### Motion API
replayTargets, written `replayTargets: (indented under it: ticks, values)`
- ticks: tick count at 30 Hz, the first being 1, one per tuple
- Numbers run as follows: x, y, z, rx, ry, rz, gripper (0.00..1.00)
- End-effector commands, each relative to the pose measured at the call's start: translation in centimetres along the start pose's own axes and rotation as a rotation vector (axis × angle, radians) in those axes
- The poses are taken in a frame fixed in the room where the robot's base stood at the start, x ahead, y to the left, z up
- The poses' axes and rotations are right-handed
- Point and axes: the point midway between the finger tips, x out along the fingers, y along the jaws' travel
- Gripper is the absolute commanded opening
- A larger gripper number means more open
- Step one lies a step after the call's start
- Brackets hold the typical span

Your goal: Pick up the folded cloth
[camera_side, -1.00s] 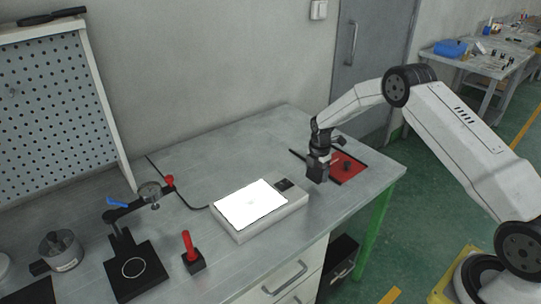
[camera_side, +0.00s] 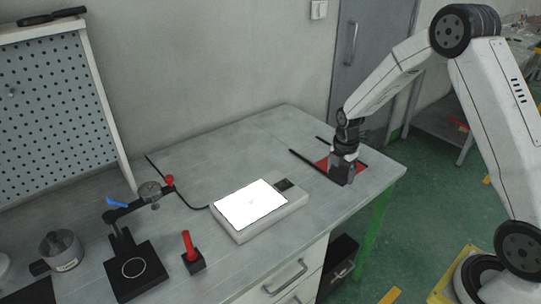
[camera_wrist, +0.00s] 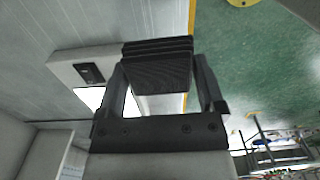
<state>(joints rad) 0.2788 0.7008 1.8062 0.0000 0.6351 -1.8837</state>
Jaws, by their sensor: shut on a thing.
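My gripper (camera_side: 342,172) points down over the front of the red mat (camera_side: 357,167) at the table's right end. In the wrist view my gripper (camera_wrist: 161,72) has a dark, ridged, layered bundle, which looks like the folded cloth (camera_wrist: 157,66), between its two black fingers. It is shut on this bundle. In the side view a dark block shows at the gripper's end, low over the table; I cannot tell whether it touches the surface. My gripper covers part of the mat.
A light box with a white panel (camera_side: 250,204) lies to the left of my gripper; its small screen (camera_wrist: 89,73) shows in the wrist view. Farther left are a red-handled tool (camera_side: 189,248) and a black stand (camera_side: 135,268). The table's front edge is close.

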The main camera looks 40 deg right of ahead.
Motion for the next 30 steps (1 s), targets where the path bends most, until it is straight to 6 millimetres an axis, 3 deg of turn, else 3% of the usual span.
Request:
replayTargets:
  ticks: [9,27,28,30]
  values:
    - [-0.9,-1.9,-0.5,0.000,0.000,0.001,0.30]
    - [-1.0,-2.2,-0.6,0.000,0.000,0.001,0.30]
    - [-1.0,-2.2,-0.6,0.000,0.000,0.001,0.81]
    - [-1.0,-2.2,-0.6,0.000,0.000,0.001,0.59]
